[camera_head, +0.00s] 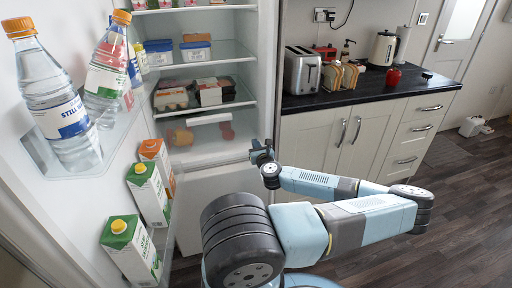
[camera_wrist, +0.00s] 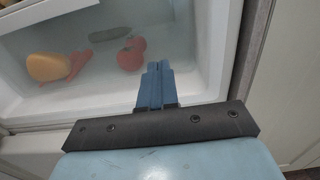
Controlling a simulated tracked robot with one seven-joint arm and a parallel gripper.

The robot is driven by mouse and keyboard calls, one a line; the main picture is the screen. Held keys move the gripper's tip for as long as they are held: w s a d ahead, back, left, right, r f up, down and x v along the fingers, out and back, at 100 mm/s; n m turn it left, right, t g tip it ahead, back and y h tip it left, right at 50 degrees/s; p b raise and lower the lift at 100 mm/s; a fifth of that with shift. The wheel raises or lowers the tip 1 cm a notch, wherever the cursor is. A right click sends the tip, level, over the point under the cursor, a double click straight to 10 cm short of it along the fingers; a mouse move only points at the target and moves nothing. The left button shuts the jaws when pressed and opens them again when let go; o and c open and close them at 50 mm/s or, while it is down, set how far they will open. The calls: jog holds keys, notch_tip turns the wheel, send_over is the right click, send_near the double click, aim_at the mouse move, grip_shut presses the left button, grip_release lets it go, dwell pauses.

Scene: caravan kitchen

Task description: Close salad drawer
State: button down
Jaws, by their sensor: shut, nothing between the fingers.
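The salad drawer (camera_head: 203,150) is at the bottom of the open fridge's cold compartment. It also shows in the wrist view, where its pale inner floor (camera_wrist: 95,78) is seen. A yellow vegetable (camera_wrist: 48,67), red tomatoes (camera_wrist: 130,55) and a dark green cucumber (camera_wrist: 110,34) lie in it. My gripper (camera_head: 259,147) is shut and empty, by the drawer's right front corner. In the wrist view its closed fingertips (camera_wrist: 155,67) overlap the drawer interior. I cannot tell whether they touch the drawer.
The open fridge door (camera_head: 75,195) at left holds water bottles (camera_head: 60,110) and cartons (camera_head: 130,250). Fridge shelves (camera_head: 205,60) with tubs and packages are above the drawer. A cabinet (camera_head: 345,145) with a dark worktop stands right of the fridge. Dark floor (camera_head: 470,210) is free at right.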

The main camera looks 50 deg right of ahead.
aim_at(247, 128)
jog(key=x, duration=1)
jog(key=shift+w+d, duration=0.1)
jog(key=shift+w, duration=0.1)
jog(key=x, duration=0.4)
jog(key=shift+w+d+r, duration=0.1)
jog(key=shift+d+r, duration=0.05)
jog(key=shift+r, duration=0.05)
jog(key=shift+r, duration=0.1)
jog(key=shift+a+f, duration=0.2)
jog(key=shift+a, duration=0.1)
jog(key=v, duration=1.4)
jog(key=shift+f, duration=0.15)
